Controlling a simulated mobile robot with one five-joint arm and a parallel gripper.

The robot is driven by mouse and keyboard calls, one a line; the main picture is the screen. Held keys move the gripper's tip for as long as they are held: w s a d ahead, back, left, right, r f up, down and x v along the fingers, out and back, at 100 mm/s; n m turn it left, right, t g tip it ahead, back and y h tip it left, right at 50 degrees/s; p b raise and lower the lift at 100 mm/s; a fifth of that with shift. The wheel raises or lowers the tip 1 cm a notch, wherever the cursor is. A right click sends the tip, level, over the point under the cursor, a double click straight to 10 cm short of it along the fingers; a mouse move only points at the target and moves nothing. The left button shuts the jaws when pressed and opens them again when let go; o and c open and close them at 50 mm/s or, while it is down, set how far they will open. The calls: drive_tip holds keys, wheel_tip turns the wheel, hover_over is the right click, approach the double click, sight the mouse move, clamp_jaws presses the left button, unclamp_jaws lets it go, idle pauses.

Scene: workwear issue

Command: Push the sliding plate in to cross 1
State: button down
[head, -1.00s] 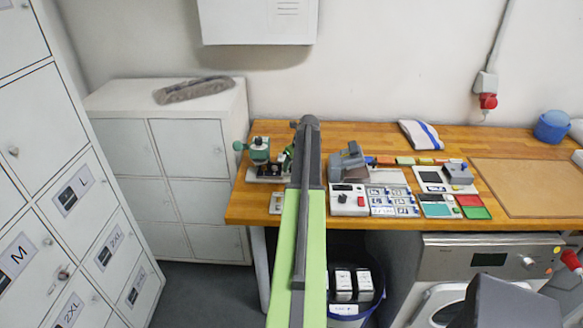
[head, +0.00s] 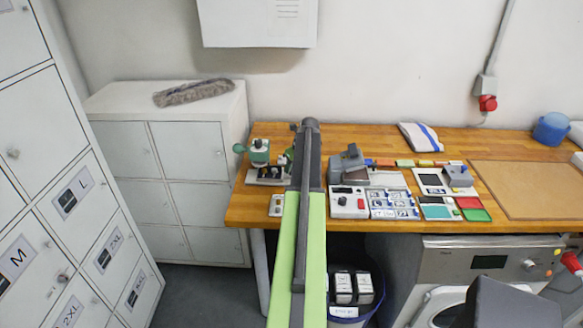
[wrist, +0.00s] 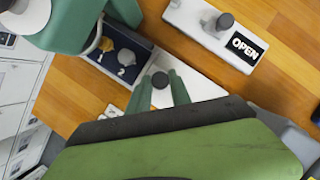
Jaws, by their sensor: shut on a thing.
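In the wrist view, the two green fingers of my gripper (wrist: 160,90) are closed around a dark round knob (wrist: 160,80). The knob stands at the end of the sliding plate, whose dark blue face (wrist: 116,52) bears a yellow mark and a pale grey mark. I cannot make out either as cross 1. A teal machine (wrist: 75,18) overhangs the plate at upper left and hides part of it. In the head view the teal machine (head: 260,152) stands at the left end of the workbench. My arm hides the gripper and knob there.
A white fixture with an OPEN sign (wrist: 243,47) lies beyond the gripper in the wrist view. To the right on the workbench (head: 360,131) are a control box (head: 348,203), label trays (head: 392,204) and a folded cloth (head: 421,136). White lockers (head: 75,190) stand at left.

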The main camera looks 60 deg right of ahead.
drive_tip(key=shift+s, duration=0.15)
idle(0.5)
drive_tip(key=shift+s+d, duration=0.15)
drive_tip(key=shift+s, duration=0.05)
drive_tip(key=c, duration=1.2)
unclamp_jaws()
drive_tip(key=p+v, duration=1.6)
drive_tip(key=v, duration=0.1)
drive_tip(key=shift+r, duration=0.2)
